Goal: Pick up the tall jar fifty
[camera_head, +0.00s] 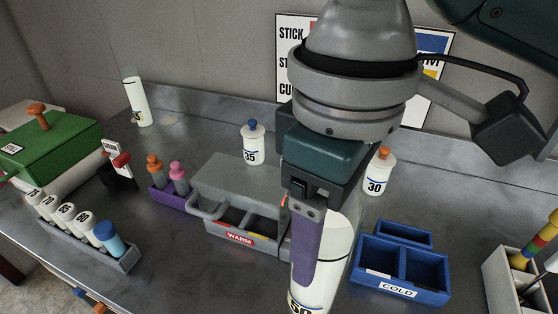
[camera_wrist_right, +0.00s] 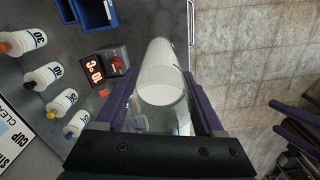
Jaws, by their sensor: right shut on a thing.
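The tall jar fifty (camera_head: 333,265) is a tall white cylinder with a dark "50" near its lower end, which the bottom edge of the head view cuts off. My right gripper (camera_head: 312,250) has its purple fingers on the jar's sides and is shut on it. The wrist view shows the pale jar (camera_wrist_right: 160,85) between the two purple fingers of the right gripper (camera_wrist_right: 163,108). In the head view my arm hides part of the jar. I cannot tell whether its base touches the bench.
A grey WARM box (camera_head: 238,182) stands left of the jar, and blue COLD bins (camera_head: 400,291) stand to its right. A rack of jars (camera_head: 125,263) is at left. The wrist view shows a red-digit display (camera_wrist_right: 105,66).

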